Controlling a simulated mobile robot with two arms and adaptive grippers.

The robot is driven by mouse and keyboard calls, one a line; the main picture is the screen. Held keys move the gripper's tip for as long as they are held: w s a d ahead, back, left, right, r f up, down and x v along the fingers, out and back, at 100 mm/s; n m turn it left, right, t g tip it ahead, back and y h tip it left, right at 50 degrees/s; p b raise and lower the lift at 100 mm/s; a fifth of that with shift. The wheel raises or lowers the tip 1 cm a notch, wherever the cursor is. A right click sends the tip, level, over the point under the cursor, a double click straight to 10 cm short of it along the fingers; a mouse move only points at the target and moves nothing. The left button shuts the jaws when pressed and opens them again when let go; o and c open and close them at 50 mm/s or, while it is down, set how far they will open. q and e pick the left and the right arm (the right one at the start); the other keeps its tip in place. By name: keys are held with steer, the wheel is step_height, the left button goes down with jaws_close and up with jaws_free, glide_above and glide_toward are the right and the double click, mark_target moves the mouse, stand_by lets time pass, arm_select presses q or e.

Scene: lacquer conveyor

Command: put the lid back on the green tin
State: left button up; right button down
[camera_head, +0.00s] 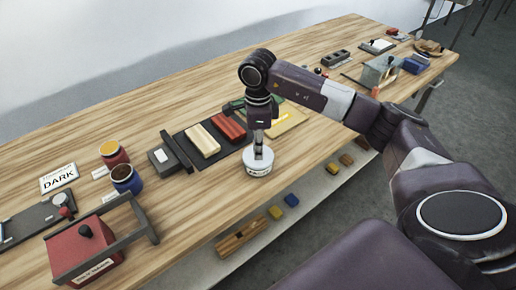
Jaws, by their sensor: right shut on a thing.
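My right gripper (259,150) points straight down over the near edge of the wooden table, left of its arm. No plainly green tin shows; a strip of green (272,101) is partly hidden behind the gripper. My left gripper is not in view.
Left of the gripper are a dark tray (188,147) with a cream block (202,139) and a red block (229,126), two jars, a "DARK" card (59,177) and a red box (85,250). A lower shelf holds several small blocks.

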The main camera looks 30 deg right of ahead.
steer(key=c, duration=1.3)
jaws_free()
steer(key=shift+r+p, duration=2.1)
steer(key=shift+r, duration=1.4)
steer(key=shift+c, duration=0.4)
jaws_close()
